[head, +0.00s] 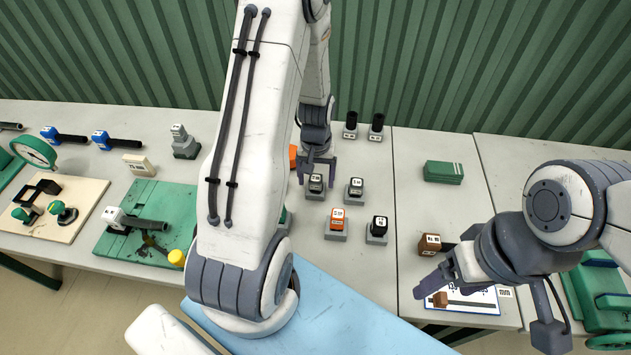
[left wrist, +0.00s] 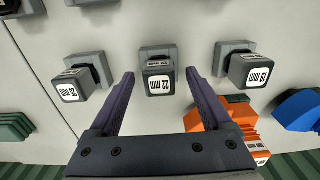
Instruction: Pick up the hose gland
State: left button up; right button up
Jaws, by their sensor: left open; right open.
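A dark block labelled 22 mm (left wrist: 160,78) sits on a grey square base in the left wrist view. In the head view a matching dark block (head: 316,184) stands under my left gripper (head: 319,172). My left gripper also shows in the left wrist view (left wrist: 161,80), open, with a fingertip on either side of the 22 mm block and gaps beside it. I cannot tell from looks which labelled block is the hose gland. My right gripper (head: 437,272) is open at the right, over a white card (head: 470,301) and close to a brown labelled block (head: 430,243).
Similar blocks stand close by: a dark one (head: 355,187), an orange-topped one (head: 337,221) and a black one (head: 377,228). The left wrist view shows neighbours on both sides (left wrist: 88,80) (left wrist: 240,68). An orange stepped piece (left wrist: 225,125) lies near one finger.

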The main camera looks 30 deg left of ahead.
pick_arm(q)
grip_shut()
jog(key=shift+r, duration=0.1)
